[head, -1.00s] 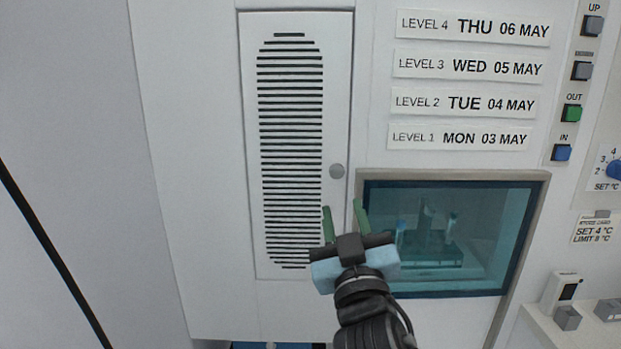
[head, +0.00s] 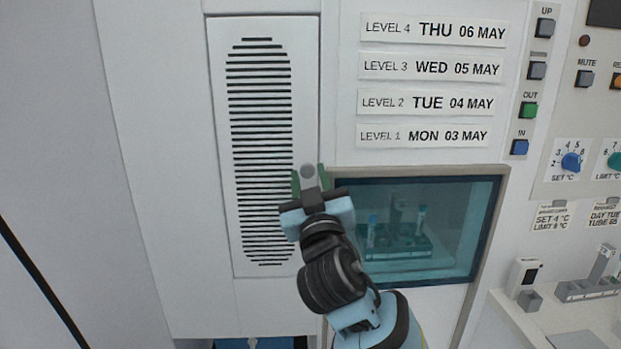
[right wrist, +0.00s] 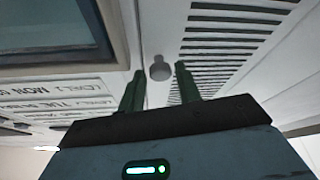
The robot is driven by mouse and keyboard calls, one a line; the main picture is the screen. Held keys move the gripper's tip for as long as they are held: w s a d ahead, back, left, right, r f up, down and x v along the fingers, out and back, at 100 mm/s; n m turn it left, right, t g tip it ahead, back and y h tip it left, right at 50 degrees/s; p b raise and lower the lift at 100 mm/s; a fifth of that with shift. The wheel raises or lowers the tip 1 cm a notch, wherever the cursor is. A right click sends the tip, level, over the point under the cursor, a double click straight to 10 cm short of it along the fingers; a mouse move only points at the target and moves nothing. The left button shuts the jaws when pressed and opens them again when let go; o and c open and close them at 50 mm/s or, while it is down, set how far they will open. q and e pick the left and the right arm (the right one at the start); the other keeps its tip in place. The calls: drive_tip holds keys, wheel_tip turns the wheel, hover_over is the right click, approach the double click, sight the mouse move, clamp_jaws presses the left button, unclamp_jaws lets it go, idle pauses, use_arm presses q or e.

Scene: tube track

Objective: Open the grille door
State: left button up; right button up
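The grille door (head: 219,150) is a tall white panel with dark horizontal slots. It looks closed, flush with the cabinet front. Its round grey knob (head: 308,171) sits on its right edge. My right gripper (head: 310,180) is at the knob in the head view, its green fingers on either side of it. In the right wrist view the knob (right wrist: 160,69) shows between and just beyond the tips of the open fingers (right wrist: 157,82); I cannot tell whether they touch it. The slots (right wrist: 225,45) show there too. My left gripper is not in view.
Right of the door is a glass window (head: 410,230) with a rack of tubes behind it. Above it are level labels (head: 427,101). A column of buttons (head: 529,110) and dials (head: 571,162) are farther right. A shelf (head: 560,320) juts out at lower right.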

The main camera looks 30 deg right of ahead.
drive_tip(key=shift+c, duration=0.3)
clamp_jaws()
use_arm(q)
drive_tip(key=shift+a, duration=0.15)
